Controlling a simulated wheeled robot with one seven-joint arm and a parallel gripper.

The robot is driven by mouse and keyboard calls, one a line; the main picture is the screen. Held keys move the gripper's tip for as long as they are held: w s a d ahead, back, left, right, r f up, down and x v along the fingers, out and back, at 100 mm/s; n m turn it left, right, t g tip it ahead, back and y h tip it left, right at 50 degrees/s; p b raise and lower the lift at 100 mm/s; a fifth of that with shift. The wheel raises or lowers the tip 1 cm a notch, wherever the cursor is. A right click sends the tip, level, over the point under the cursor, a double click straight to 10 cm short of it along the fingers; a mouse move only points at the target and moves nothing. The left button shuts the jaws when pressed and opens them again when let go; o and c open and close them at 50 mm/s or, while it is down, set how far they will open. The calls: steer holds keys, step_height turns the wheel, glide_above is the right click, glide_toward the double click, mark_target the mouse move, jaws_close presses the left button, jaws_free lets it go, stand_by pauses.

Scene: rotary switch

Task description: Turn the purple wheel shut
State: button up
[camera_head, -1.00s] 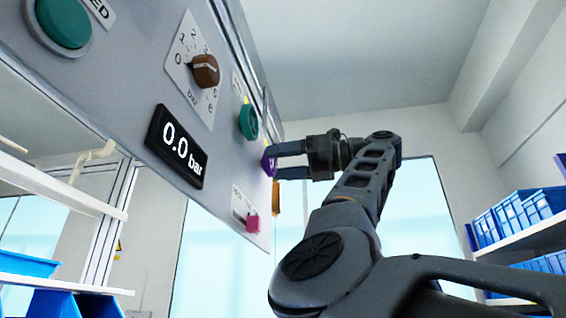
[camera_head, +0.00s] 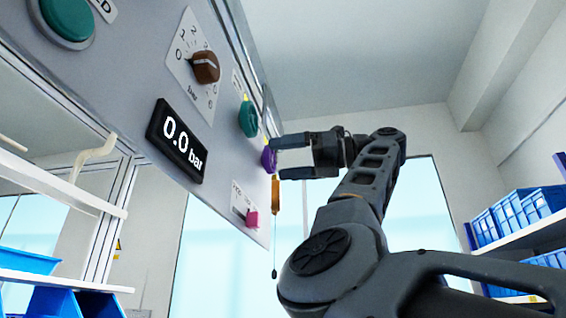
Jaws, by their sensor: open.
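The purple wheel (camera_head: 268,158) is mounted near the right edge of the grey panel (camera_head: 222,205), seen nearly edge-on. My gripper (camera_head: 279,158) is to the right of the wheel and points left at the panel. Its two fingers are apart, one a little above and one a little below the wheel's height. The fingertips are close to the wheel; I cannot tell whether they touch it. The wheel's face and its marking are hidden by the steep view.
The panel also carries a brown dial (camera_head: 205,67) and a display (camera_head: 177,141) reading 0.0 bar. Blue bins (camera_head: 510,215) stand at right.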

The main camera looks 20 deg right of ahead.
steer(key=b+v, duration=0.3)
steer(key=v, duration=0.3)
steer(key=shift+s+d+b, duration=0.25)
steer(key=shift+d+b, duration=0.05)
steer(key=shift+f, duration=0.1)
